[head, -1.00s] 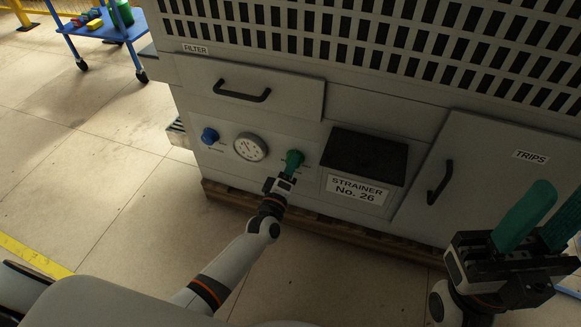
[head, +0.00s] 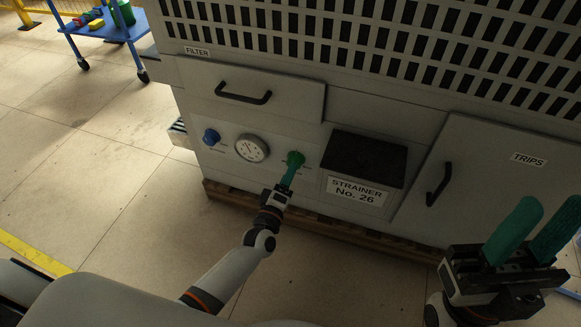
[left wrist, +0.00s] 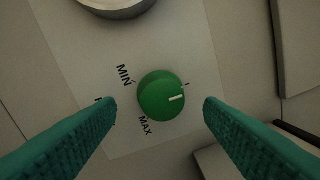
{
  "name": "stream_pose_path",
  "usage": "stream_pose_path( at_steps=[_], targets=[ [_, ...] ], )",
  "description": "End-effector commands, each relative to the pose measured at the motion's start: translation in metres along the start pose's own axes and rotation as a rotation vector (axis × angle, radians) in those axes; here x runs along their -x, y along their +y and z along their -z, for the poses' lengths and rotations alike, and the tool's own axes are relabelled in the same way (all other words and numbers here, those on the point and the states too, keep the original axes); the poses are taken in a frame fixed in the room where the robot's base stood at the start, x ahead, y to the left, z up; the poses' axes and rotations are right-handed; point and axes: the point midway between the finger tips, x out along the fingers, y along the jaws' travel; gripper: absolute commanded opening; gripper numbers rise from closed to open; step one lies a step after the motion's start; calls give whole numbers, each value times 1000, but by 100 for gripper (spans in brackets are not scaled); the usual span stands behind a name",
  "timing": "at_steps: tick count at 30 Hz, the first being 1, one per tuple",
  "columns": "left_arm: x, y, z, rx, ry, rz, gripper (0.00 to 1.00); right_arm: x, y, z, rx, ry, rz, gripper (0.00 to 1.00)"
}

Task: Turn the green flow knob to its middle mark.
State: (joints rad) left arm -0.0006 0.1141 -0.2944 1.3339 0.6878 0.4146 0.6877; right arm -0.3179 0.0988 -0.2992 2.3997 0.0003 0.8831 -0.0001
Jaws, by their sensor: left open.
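The green flow knob (head: 295,158) is on the front panel of the grey machine. In the left wrist view the knob (left wrist: 161,95) shows a white pointer line aimed right, close to but slightly below a short tick on the panel. MIN and MAX labels are printed on its left side. My left gripper (head: 288,174) is open in front of the knob; its teal fingers (left wrist: 160,102) appear on either side with clear gaps, not gripping it. My right gripper (head: 553,212) is open and empty at the lower right, away from the panel.
A round gauge (head: 252,148) and a blue knob (head: 211,137) sit left of the green knob. A drawer handle (head: 243,94) juts out above. The dark strainer box (head: 366,158) is to the right, with the TRIPS door handle (head: 439,184) beyond it.

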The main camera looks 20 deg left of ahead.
Motion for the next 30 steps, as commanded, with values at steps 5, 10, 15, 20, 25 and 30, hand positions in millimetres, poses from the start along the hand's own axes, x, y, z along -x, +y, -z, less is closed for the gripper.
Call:
stream_pose_path(
  at_steps=[5,10,15,20,25,30],
  targets=[
    [41,-3,-1,0,2,-3,62,-9,0,-5,-3,17,8,36],
    [71,-2,-1,0,2,-2,62,-17,0,-7,-3,16,8,36],
    [86,-1,0,1,0,-1,62,-20,0,-7,-3,15,8,36],
    [88,0,0,1,0,0,62,-20,1,-7,-3,15,8,36],
    [88,0,0,1,0,0,62,-20,1,-7,-3,16,8,36],
    [88,0,0,1,0,0,62,-20,1,-7,-3,16,8,36]
  ],
)
